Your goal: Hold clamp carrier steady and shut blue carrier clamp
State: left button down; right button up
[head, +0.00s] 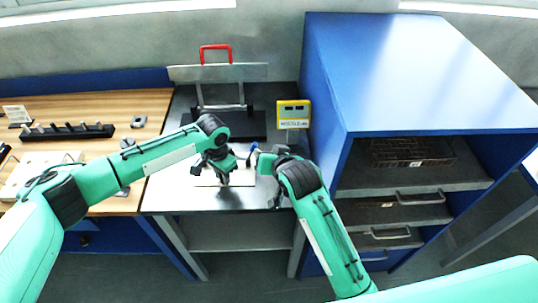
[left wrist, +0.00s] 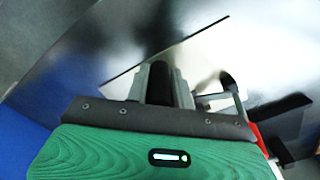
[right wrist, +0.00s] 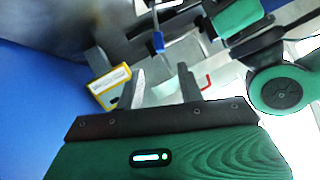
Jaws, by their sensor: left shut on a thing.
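The clamp carrier shows as a pale plate (head: 207,181) on the grey bench, partly hidden under my left gripper (head: 224,180). In the left wrist view the fingers of that gripper (left wrist: 164,75) are shut on a dark upright part of the carrier (left wrist: 161,82). The blue carrier clamp (head: 254,147) sticks up to the right of the left gripper; its blue end (right wrist: 158,42) shows beyond the right fingertips. My right gripper (right wrist: 162,72) has its fingers apart, with nothing gripped between them.
A yellow-framed device (head: 292,114) stands behind the right wrist. A stand with a red handle (head: 215,47) is at the back. A blue cabinet (head: 345,110) borders the bench on the right. A wooden table (head: 95,104) with a dark peg rack (head: 68,132) is left.

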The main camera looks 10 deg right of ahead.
jog(key=shift+s+d+r, duration=0.15)
jog(key=shift+s+r, duration=0.15)
jog(key=shift+s, duration=0.2)
